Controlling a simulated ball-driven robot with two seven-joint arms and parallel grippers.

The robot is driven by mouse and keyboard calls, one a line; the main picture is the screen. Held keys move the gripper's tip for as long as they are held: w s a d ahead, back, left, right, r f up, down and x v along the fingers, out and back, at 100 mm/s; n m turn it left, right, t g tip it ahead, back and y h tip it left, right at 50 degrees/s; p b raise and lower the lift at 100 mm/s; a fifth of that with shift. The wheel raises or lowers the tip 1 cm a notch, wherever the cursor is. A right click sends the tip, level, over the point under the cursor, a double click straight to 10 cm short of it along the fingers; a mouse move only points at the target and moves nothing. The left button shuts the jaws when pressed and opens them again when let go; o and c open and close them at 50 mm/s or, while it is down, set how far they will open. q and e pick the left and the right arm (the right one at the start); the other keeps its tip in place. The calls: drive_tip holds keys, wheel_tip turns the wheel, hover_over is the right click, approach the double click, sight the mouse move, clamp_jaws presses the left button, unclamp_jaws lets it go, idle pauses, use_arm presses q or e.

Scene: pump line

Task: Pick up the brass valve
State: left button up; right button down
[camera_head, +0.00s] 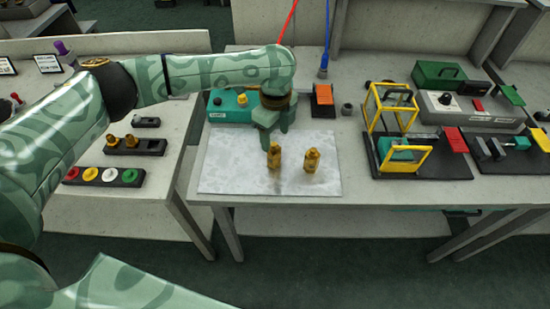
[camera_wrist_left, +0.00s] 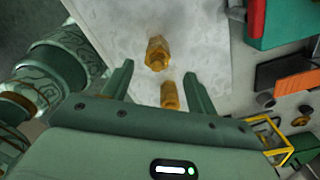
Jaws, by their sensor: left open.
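Two brass valve pieces stand upright on a pale mat (camera_head: 230,170). The left one (camera_head: 274,156) is just in front of my left gripper (camera_head: 274,136), and the right one (camera_head: 312,160) stands a little to its right. In the left wrist view the two brass pieces show as one farther up (camera_wrist_left: 158,54) and one lower (camera_wrist_left: 169,95), partly hidden by the gripper body. My left gripper also shows there (camera_wrist_left: 159,69), its fingers apart with nothing held. The pictures do not show which piece the task means. My right gripper is not in view.
A teal box (camera_head: 232,107) stands behind the mat's left part. An orange-topped block (camera_head: 322,98) is behind it. A yellow frame fixture (camera_head: 392,108) stands on a black base to the right. A gap separates the left table, with coloured knobs (camera_head: 103,176). The mat's right front is clear.

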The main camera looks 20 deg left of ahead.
sight(274, 144)
use_arm(q)
wheel_tip(274, 144, down, 6)
drive_tip(key=b, duration=0.2)
drive_tip(key=shift+s+a+f+b, duration=0.1)
drive_tip(key=shift+s+f+b, duration=0.05)
drive_tip(key=shift+b, duration=0.25)
drive_tip(key=shift+c, duration=0.6)
drive_tip(key=c, duration=1.1)
drive_tip(key=shift+c, duration=0.2)
drive_tip(key=shift+r, duration=0.25)
